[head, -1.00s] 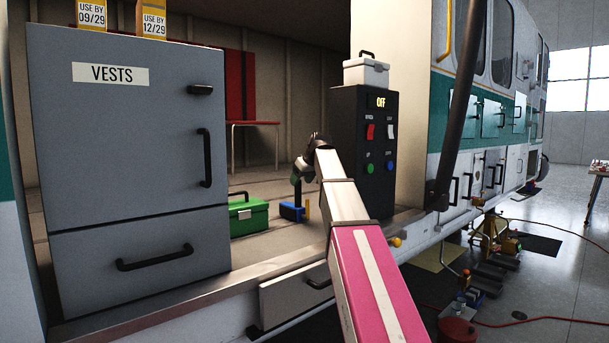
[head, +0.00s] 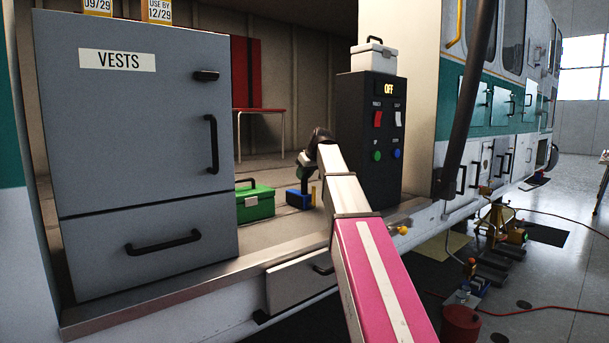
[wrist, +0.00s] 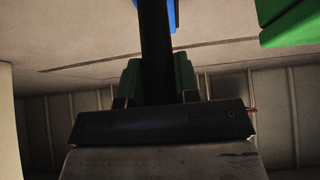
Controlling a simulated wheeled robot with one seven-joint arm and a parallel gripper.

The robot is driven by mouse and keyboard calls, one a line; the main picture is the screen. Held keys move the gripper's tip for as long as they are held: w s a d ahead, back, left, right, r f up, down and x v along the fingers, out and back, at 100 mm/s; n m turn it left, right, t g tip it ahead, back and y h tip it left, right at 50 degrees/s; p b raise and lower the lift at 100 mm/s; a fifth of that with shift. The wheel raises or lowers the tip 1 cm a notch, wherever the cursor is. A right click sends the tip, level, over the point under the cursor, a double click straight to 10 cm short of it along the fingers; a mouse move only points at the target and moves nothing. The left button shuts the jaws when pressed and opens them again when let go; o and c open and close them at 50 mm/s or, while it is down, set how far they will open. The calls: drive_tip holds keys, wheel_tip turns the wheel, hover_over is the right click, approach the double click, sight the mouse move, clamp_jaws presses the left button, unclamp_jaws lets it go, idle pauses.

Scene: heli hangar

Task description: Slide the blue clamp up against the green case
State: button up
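The blue clamp (head: 298,199), with a dark upright bar and a yellow part at its right, stands on the floor of the open bay. The green case (head: 257,203), with a black handle and a pale latch, sits just left of it with a narrow gap between. My gripper (head: 304,174) is above the clamp, its green fingers closed about the clamp's dark bar. In the wrist view, the bar runs between the green fingers (wrist: 158,78). A bit of the clamp's blue (wrist: 173,14) shows at the top, and the green case (wrist: 295,25) is at top right.
A grey cabinet marked VESTS (head: 140,150) stands left of the case. A black control box (head: 370,140) with a white case (head: 373,58) on top stands to the right. The bay's sill (head: 200,290) runs along the front, under my arm.

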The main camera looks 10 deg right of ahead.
drive_tip(key=shift+c, duration=0.5)
drive_tip(key=shift+s+a, duration=0.45)
drive_tip(key=shift+a, duration=0.3)
drive_tip(key=shift+s+a, duration=0.45)
drive_tip(key=shift+a, duration=0.35)
drive_tip(key=shift+s+a, duration=0.45)
drive_tip(key=shift+a, duration=0.3)
drive_tip(key=shift+s+a, duration=0.1)
drive_tip(key=shift+a, duration=0.05)
drive_tip(key=shift+s+a, duration=0.4)
drive_tip(key=shift+a, duration=0.3)
drive_tip(key=shift+s+a, duration=0.4)
drive_tip(key=shift+a, duration=0.3)
drive_tip(key=shift+s+a, duration=0.4)
drive_tip(key=shift+a, duration=0.3)
drive_tip(key=shift+s+a, duration=0.1)
drive_tip(key=shift+a, duration=0.05)
drive_tip(key=shift+s+a, duration=0.55)
drive_tip(key=shift+a, duration=0.4)
drive_tip(key=shift+s+a, duration=0.5)
drive_tip(key=shift+a, duration=0.4)
drive_tip(key=o, duration=1.1)
